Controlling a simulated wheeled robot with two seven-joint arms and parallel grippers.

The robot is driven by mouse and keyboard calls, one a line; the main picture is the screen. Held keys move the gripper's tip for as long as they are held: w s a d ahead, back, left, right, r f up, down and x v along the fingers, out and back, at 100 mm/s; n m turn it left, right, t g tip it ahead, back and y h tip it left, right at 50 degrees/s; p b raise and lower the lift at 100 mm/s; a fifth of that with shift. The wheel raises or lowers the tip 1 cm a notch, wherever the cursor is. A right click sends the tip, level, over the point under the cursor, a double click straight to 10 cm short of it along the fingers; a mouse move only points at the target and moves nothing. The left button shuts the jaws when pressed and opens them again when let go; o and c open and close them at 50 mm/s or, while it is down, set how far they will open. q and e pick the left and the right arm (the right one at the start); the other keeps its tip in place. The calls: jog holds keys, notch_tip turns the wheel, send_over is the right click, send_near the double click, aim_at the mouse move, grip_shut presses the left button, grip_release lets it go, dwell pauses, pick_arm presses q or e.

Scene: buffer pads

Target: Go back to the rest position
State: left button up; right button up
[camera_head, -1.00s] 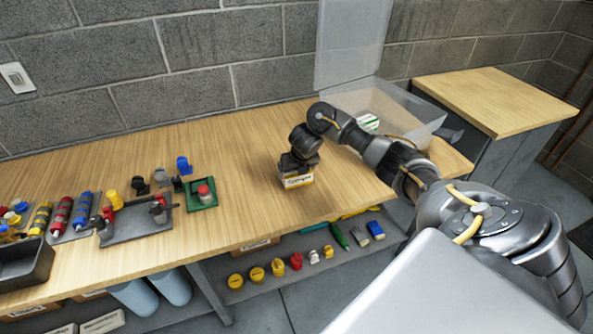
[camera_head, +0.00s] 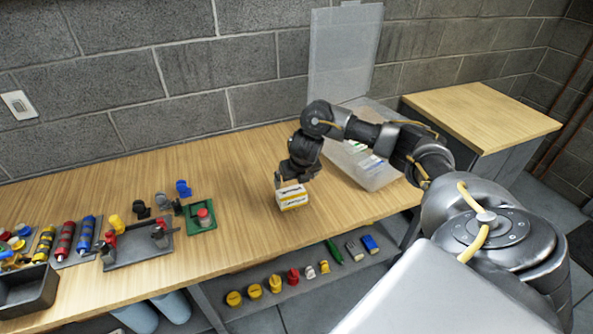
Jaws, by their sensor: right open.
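My right gripper (camera_head: 294,181) is open just above and behind a small white and yellow box (camera_head: 291,198) on the wooden workbench (camera_head: 235,215). The box stands on the bench top near its front edge. The fingertips are close to the top of the box, and I cannot tell whether they touch it. My right arm reaches in from the right side of the head view. My left gripper is not in view.
A clear bin (camera_head: 372,168) with a raised lid stands behind my right arm and holds small packs. A green tray (camera_head: 201,217) with a red button and a grey tray (camera_head: 137,248) lie to the left. Several knobs stand on the lower shelf. The middle of the bench is clear.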

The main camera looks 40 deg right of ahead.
jog(key=shift+s+a+r, duration=0.1)
jog(key=shift+s+r, duration=0.2)
jog(key=shift+r, duration=0.25)
